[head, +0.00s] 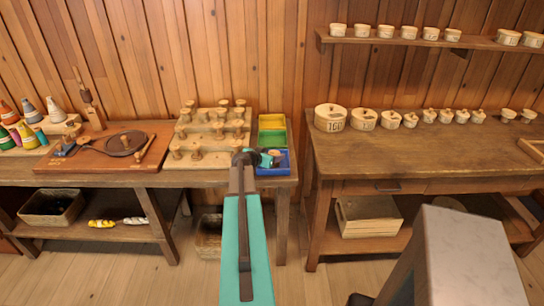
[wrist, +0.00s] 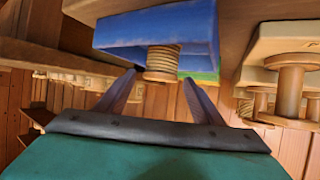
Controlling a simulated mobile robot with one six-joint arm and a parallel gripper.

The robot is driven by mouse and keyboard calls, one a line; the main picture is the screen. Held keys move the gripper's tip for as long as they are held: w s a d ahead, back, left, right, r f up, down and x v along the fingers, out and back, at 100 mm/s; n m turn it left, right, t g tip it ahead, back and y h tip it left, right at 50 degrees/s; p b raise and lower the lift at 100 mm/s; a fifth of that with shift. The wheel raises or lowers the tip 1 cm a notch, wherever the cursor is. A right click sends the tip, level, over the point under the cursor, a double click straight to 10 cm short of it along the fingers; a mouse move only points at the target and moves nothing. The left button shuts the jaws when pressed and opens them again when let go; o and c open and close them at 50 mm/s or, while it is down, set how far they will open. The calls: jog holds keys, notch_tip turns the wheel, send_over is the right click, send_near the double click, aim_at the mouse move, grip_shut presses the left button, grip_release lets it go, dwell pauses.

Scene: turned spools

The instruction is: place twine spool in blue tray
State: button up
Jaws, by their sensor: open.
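The twine spool (wrist: 162,62), pale and wound with cord, stands between my open fingers in the wrist view, which is turned upside down. It rises from inside the blue tray (wrist: 118,50), with its upper end past the rim. In the head view the blue tray (head: 285,168) sits at the right front corner of the left bench, and the spool's top (head: 274,153) shows in it. My gripper (head: 263,158) is at the tray. The fingertips (wrist: 158,78) lie on either side of the spool, apparently clear of it. The spool's base is hidden by the tray wall.
A green tray (head: 272,140) and a yellow tray (head: 272,122) stand behind the blue one. A stepped rack (head: 205,152) with several wooden spools is just left. A gap separates this bench from the right bench (head: 400,160), which holds several round boxes.

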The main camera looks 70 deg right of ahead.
jog(key=b+v, duration=0.3)
jog(key=v, duration=0.8)
jog(key=shift+a, duration=0.4)
jog(key=shift+r, duration=0.1)
dwell(0.3)
